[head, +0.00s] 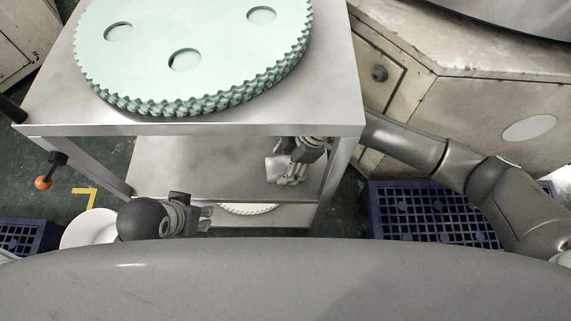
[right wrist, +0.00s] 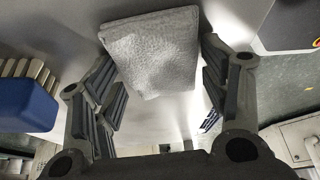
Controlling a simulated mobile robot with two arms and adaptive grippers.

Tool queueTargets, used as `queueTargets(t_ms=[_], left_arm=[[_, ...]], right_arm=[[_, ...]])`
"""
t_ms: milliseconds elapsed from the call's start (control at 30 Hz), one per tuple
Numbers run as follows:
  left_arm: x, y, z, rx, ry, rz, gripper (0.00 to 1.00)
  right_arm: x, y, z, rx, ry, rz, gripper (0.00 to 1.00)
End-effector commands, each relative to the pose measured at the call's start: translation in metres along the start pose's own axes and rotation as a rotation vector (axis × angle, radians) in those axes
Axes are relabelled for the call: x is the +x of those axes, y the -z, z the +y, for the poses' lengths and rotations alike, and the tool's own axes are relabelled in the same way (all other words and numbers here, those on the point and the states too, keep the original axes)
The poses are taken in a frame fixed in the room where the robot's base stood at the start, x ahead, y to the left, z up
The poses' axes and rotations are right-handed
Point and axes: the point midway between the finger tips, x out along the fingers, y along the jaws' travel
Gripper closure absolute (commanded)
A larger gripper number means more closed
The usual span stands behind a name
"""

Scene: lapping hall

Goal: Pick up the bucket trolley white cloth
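The white cloth (right wrist: 155,50) is a folded, textured pad, pale grey-white in the right wrist view. In the head view the cloth (head: 275,168) lies on the lower shelf of a metal trolley (head: 200,150), partly covered by my right gripper (head: 290,174). In the right wrist view my right gripper (right wrist: 160,75) is open, with its fingers on either side of the cloth. The fingers look close to the cloth's edges, and I cannot tell whether they touch. My left gripper (head: 207,217) is in front of the trolley, away from the cloth; its finger opening is unclear.
Green toothed discs (head: 190,60) rest on the trolley's top, above the shelf. A blue crate (head: 425,213) stands on the floor at right, beside a worn cabinet (head: 480,95). A blue box with beige pieces (right wrist: 25,100) is left of my right gripper in the wrist view.

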Motion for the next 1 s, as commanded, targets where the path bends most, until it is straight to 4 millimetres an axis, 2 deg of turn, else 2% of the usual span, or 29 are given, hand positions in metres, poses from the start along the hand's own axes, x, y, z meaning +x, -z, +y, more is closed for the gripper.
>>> queueTargets(t_ms=[33,167,600,800,967,1000], left_arm=[[0.000,0.000,0.000,0.000,0.000,0.000,0.60],[0.000,0.000,0.000,0.000,0.000,0.000,0.60],[0.002,0.002,0.000,0.001,0.000,0.015,0.60],[0.005,0.026,0.003,0.007,-0.005,0.115,0.60],[-0.004,0.001,0.000,0.002,0.000,-0.001,0.60],[-0.004,0.001,0.000,0.002,0.000,0.000,0.60]], right_arm=[[0.001,0.000,-0.001,0.000,0.001,-0.001,0.45],[0.001,-0.001,-0.001,0.000,0.001,-0.002,0.60],[0.002,-0.002,-0.001,0.000,0.002,-0.004,0.60],[-0.003,0.000,-0.001,-0.001,0.001,-0.005,0.60],[-0.021,0.008,0.000,0.000,0.000,-0.002,0.60],[-0.022,-0.003,0.000,0.005,0.001,-0.007,0.60]])
